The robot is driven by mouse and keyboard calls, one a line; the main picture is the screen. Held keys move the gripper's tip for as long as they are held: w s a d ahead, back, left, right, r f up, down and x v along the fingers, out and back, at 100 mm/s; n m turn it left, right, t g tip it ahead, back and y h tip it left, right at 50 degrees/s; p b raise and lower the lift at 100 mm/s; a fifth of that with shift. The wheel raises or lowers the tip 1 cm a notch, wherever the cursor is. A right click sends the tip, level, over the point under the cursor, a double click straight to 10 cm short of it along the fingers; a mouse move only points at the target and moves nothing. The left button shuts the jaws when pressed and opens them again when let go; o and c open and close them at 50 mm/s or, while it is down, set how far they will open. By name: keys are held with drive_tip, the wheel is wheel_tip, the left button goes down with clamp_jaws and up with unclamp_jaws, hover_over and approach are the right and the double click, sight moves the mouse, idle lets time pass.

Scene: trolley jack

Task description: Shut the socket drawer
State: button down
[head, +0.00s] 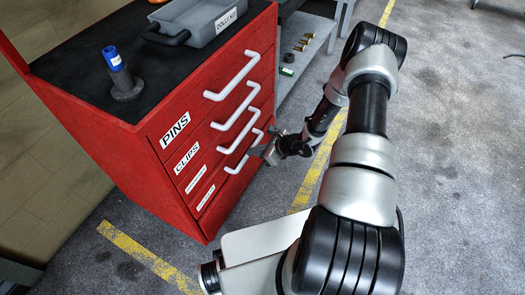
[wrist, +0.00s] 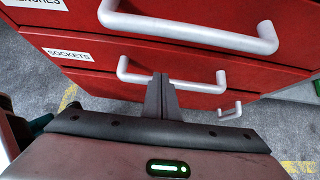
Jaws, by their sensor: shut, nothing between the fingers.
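The socket drawer, labelled SOCKETS (wrist: 69,55), is a red drawer front low in the red cabinet (head: 75,140). Its white bar handle (wrist: 205,87) crosses the middle of the wrist view. My gripper (wrist: 162,82) is shut and empty, with its fingertips at this handle and partly covering it. I cannot tell if they touch it. In the head view, my gripper (head: 266,150) is beside the lower handles at the cabinet's right side. How far the socket drawer stands out cannot be told clearly.
Above are drawers labelled PINS (head: 175,130) and CLIPS (head: 187,158), with white handles. A grey tray (head: 200,20) and a blue-topped dark part (head: 120,75) stand on the cabinet. A grey shelf (head: 305,55) stands behind. Grey floor (head: 460,150) at right is free.

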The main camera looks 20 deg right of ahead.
sight(246, 157)
drive_tip(key=w+a, duration=0.1)
drive_tip(key=w+a+f, duration=0.1)
drive_tip(key=w, duration=0.1)
drive_tip(key=shift+a+f, duration=0.1)
drive_tip(key=shift+a, duration=0.3)
drive_tip(key=shift+w+a+b, duration=0.3)
drive_tip(key=shift+w+a, duration=0.1)
drive_tip(key=shift+a, duration=0.05)
drive_tip(key=shift+w+a+r+b, duration=0.25)
drive_tip(key=shift+w+a+b, duration=0.15)
drive_tip(key=shift+w+a, duration=0.4)
